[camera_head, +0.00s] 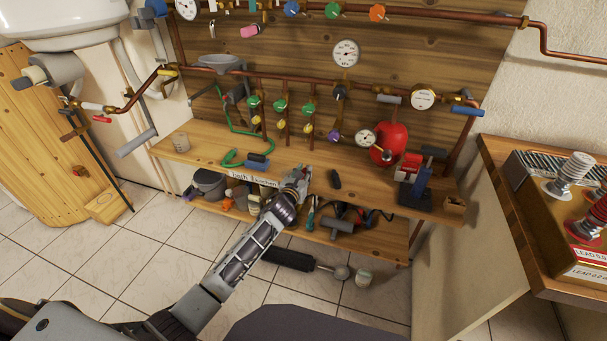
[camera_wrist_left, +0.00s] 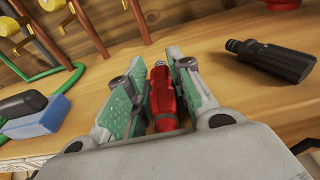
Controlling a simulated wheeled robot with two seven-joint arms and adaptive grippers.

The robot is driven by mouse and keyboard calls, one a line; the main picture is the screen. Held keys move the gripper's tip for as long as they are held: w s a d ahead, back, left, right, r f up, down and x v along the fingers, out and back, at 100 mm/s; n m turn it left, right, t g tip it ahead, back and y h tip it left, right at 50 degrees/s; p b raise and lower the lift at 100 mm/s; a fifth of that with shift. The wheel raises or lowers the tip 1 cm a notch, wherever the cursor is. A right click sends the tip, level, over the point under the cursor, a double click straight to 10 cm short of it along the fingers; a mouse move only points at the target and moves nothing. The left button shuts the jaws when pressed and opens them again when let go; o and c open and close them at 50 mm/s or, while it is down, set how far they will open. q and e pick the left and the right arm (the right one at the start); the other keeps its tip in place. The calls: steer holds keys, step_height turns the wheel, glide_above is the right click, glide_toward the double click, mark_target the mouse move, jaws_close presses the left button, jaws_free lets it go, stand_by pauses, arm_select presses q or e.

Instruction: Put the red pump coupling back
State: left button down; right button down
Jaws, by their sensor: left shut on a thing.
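The red pump coupling (camera_wrist_left: 162,98) shows in the left wrist view, lying lengthwise between the two green-padded fingers. My left gripper (camera_wrist_left: 156,92) is shut on it, at or just above the wooden bench (camera_wrist_left: 215,100). In the head view my left gripper (camera_head: 302,175) is at the front edge of the bench, right of the paper label strip. There the coupling is hidden by the gripper. I cannot tell whether the coupling touches the wood. My right gripper is in neither view.
A black cylindrical piece (camera_wrist_left: 275,60) lies right of the gripper; the head view shows it too (camera_head: 335,180). A blue block (camera_head: 257,162) and green hose lie left. A red tank (camera_head: 389,144) and a red-and-blue device (camera_head: 411,173) stand right. Copper pipes with valves run behind.

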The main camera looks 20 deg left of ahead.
arm_select(q)
steer(key=c, duration=1.6)
jaws_free()
steer(key=shift+f, duration=0.15)
steer(key=o, duration=0.3)
steer(key=shift+o, duration=0.2)
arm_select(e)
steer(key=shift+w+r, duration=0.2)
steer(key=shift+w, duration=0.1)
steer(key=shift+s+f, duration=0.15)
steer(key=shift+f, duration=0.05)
